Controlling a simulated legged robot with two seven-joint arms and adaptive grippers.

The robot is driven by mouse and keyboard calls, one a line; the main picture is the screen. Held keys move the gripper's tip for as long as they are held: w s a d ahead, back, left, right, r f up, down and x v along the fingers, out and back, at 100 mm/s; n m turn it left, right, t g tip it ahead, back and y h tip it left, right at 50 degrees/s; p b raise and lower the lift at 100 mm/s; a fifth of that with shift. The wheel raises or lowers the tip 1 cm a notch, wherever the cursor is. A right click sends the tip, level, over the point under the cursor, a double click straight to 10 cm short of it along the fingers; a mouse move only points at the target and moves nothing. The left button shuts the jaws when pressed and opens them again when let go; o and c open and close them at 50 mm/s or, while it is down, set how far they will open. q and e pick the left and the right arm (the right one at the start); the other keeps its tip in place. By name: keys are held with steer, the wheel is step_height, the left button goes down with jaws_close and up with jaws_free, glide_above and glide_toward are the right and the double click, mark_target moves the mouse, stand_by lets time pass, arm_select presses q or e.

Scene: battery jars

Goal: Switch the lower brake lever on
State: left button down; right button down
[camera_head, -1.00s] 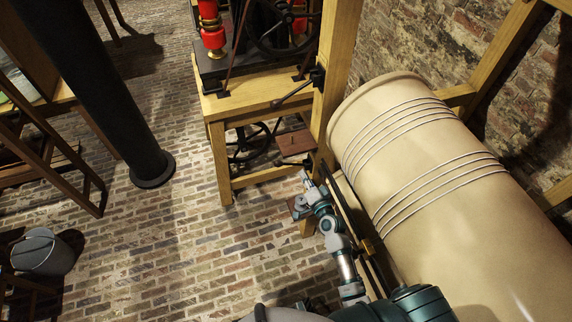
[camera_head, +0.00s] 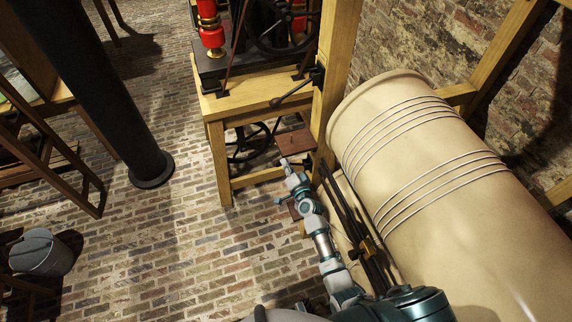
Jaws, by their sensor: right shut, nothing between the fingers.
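A dark lever (camera_head: 291,93) with a knobbed end sticks out to the left from the wooden post, above the frame's lower part. Lower down, long dark bars (camera_head: 350,212) run beside the large cream drum (camera_head: 430,160); I cannot tell which part is the lower brake lever. My right gripper (camera_head: 286,165) is shut and empty. In the picture it lies just below a brown wooden plate (camera_head: 296,141) and left of the upper ends of the dark bars. I cannot tell whether it touches anything. My left gripper is not in view.
The wooden frame (camera_head: 216,160) carries a black machine with red parts (camera_head: 212,38) and a handwheel. A black column (camera_head: 100,90) stands at left. A grey bucket (camera_head: 40,255) is on the brick floor. The floor between is clear.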

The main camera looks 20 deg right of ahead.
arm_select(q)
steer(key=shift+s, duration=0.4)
arm_select(e)
steer(key=shift+f, duration=0.1)
